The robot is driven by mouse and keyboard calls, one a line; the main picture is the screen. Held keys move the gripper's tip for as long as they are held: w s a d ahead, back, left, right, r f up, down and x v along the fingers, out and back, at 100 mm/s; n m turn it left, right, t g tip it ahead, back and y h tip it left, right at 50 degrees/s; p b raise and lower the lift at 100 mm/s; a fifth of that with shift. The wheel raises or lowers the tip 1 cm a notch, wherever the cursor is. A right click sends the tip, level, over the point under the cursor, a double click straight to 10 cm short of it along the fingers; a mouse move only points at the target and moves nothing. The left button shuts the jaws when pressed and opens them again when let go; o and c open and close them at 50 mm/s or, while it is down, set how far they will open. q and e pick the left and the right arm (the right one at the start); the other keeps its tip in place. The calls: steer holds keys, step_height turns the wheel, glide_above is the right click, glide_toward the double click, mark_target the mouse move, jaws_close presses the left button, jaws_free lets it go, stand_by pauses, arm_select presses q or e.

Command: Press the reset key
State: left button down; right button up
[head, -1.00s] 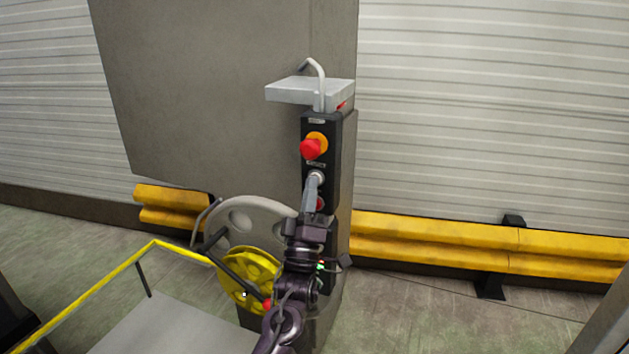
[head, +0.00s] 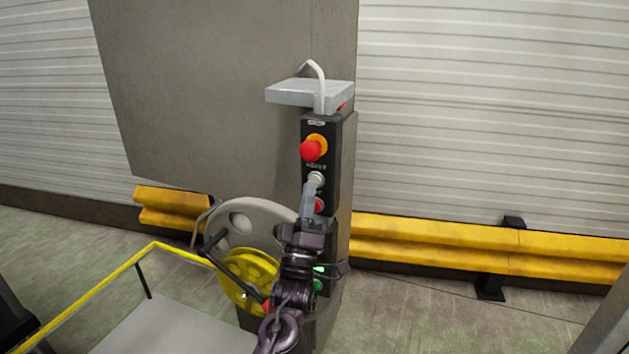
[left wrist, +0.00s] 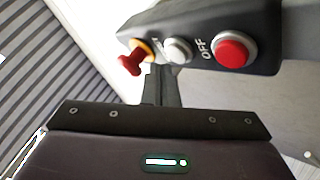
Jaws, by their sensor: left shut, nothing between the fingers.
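The reset key (head: 317,179) is a small pale round button on the black control panel (head: 315,126), below the red emergency knob on its orange collar. It also shows in the left wrist view (left wrist: 179,50), between the red knob and the red OFF button. My left gripper (head: 308,187) is shut and empty, its grey fingers pointing up at the panel. Its tips are just below and left of the key in the head view. In the left wrist view the fingertips (left wrist: 160,72) appear close to the key; I cannot tell whether they touch it. My right gripper is out of view.
The red emergency knob (head: 311,150) sits just above the key and the red OFF button (head: 319,206) just below. A yellow wheel (head: 248,278) and a yellow rail (head: 110,283) are at lower left. A yellow barrier (head: 440,238) runs behind.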

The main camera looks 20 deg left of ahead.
arm_select(q)
steer(key=shift+s, duration=0.15)
steer(key=shift+s+d+p, duration=0.15)
steer(key=shift+s+p, duration=0.35)
steer(key=shift+s, duration=1.95)
steer(key=shift+f, duration=0.1)
